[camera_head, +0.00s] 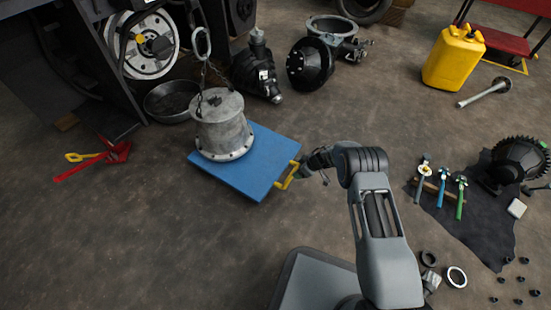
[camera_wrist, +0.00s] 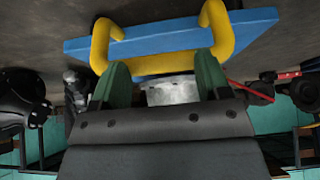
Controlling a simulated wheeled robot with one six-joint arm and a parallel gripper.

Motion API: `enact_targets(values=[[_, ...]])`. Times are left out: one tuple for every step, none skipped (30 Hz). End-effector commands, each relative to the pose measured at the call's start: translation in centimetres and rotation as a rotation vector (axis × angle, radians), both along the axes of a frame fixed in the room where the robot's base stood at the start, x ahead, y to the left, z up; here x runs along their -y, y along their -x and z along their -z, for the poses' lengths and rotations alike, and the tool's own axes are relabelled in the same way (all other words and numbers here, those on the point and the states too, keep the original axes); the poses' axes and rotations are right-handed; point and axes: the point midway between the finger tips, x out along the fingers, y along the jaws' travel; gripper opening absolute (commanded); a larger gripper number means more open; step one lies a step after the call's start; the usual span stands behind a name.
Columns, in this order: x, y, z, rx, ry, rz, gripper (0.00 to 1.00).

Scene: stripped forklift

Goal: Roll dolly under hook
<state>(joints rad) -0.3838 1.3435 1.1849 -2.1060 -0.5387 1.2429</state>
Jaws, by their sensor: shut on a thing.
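The dolly is a flat blue platform (camera_head: 258,178) on the floor left of my arm, with a yellow handle (camera_head: 287,175) on its right edge. My gripper (camera_head: 303,170) is shut on this handle. In the wrist view the green fingers of my gripper (camera_wrist: 163,80) sit at the yellow handle (camera_wrist: 160,64), with the blue platform (camera_wrist: 175,35) beyond. A grey flanged metal housing (camera_head: 221,128) overlaps the dolly's left part; I cannot tell whether it rests on it or hangs just above. A lifting link (camera_head: 201,42) with chain legs is above the housing. The dolly's wheels are hidden.
A dark pan (camera_head: 171,100) and black machine parts (camera_head: 258,68) stand behind the dolly. A red tool (camera_head: 95,160) lies to the left. Tools (camera_head: 443,188) on a black mat and a yellow canister (camera_head: 453,58) are to the right. The floor in front of the dolly is clear.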

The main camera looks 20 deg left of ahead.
Motion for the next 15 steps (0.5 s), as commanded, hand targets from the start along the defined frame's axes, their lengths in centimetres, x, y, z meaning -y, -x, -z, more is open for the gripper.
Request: enact_targets(values=[[-0.7,0.6,0.8,-0.013,0.003,-0.012,0.64],[-1.0,0.5,0.8,-0.013,0.002,-0.012,0.64],[-1.4,0.5,0.8,-0.013,0.003,-0.012,0.64],[-1.7,0.4,0.8,-0.013,0.003,-0.012,0.64],[-2.0,0.4,0.8,-0.013,0.003,-0.012,0.64],[-2.4,0.3,0.7,-0.014,0.003,-0.011,0.64],[-2.7,0.3,0.6,-0.013,0.004,-0.012,0.64],[-3.0,0.2,0.6,-0.013,0.003,-0.012,0.64],[-3.4,0.1,0.6,-0.012,0.003,-0.012,0.64],[-3.6,0.0,0.6,-0.013,0.003,-0.011,0.64],[-3.9,0.0,0.6,-0.012,0.004,-0.012,0.64],[-4.3,-0.1,0.6,-0.014,0.004,-0.011,0.64],[-4.7,-0.1,0.6,-0.012,0.003,-0.012,0.64],[-5.0,-0.2,0.6,-0.012,0.004,-0.012,0.64],[-5.3,-0.3,0.6,-0.012,0.003,-0.012,0.64]])
